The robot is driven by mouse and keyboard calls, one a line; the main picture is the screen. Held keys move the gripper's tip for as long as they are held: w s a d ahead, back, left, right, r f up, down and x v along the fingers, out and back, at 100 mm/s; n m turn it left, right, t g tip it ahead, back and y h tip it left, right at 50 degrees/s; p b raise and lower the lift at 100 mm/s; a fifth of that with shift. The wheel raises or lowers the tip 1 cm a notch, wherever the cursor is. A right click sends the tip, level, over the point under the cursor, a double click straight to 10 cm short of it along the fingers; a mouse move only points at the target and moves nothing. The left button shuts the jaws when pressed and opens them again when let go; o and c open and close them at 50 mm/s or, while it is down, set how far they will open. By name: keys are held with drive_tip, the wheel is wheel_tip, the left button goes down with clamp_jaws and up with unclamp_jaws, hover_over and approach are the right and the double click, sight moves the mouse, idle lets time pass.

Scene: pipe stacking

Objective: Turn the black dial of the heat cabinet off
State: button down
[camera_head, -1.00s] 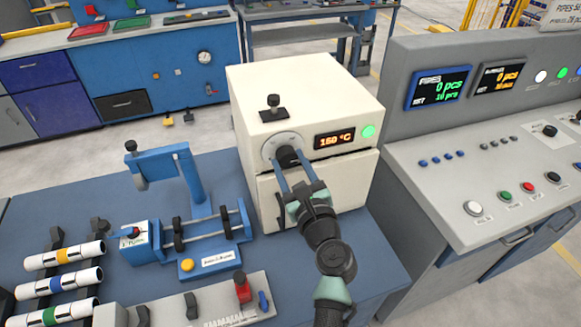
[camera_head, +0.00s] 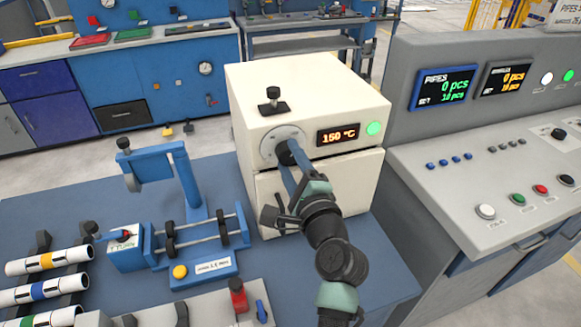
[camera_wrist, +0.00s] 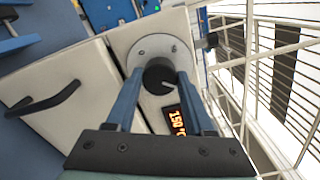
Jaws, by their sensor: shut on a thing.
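The cream heat cabinet (camera_head: 330,85) stands on the blue table. Its black dial (camera_head: 287,153) sits on a round grey plate on the front, left of an orange display that appears to read 150 °C and a lit green lamp (camera_head: 373,129). My gripper (camera_head: 285,160) reaches up to the dial from the front, its two blue fingers turned one nearly behind the other. In the wrist view the dial (camera_wrist: 159,78) is between the fingertips, one on each side, and the gripper is shut on it.
A blue clamp fixture (camera_head: 190,225) stands on the table left of the cabinet. White pipes with coloured bands (camera_head: 42,262) lie on a rack at the far left. A grey control console (camera_head: 500,160) stands close on the right. A black knob (camera_head: 272,97) is on the cabinet's top.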

drive_tip(key=n+b, duration=0.1)
drive_tip(key=n, duration=0.1)
drive_tip(key=n+b, duration=0.1)
drive_tip(key=shift+f+n+b, duration=0.25)
drive_tip(key=shift+n+b, duration=0.05)
drive_tip(key=shift+n, duration=0.1)
drive_tip(key=n+b, duration=0.2)
drive_tip(key=n, duration=0.1)
drive_tip(key=shift+f+n+b, duration=0.1)
drive_tip(key=shift+n+b, duration=0.2)
drive_tip(key=shift+b, duration=0.1)
drive_tip(key=n+b, duration=0.3)
drive_tip(key=n, duration=0.1)
drive_tip(key=n+b, duration=0.3)
drive_tip(key=n, duration=0.1)
drive_tip(key=n+b, duration=0.3)
drive_tip(key=n, duration=0.1)
drive_tip(key=shift+n+b, duration=0.3)
drive_tip(key=n+b, duration=0.2)
drive_tip(key=n, duration=0.1)
drive_tip(key=shift+d+n, duration=0.1)
drive_tip(key=shift+n, duration=0.2)
drive_tip(key=n+b, duration=0.3)
drive_tip(key=shift+n, duration=0.3)
drive_tip(key=shift+n+b, duration=1.05)
drive_tip(key=shift+n, duration=1.05)
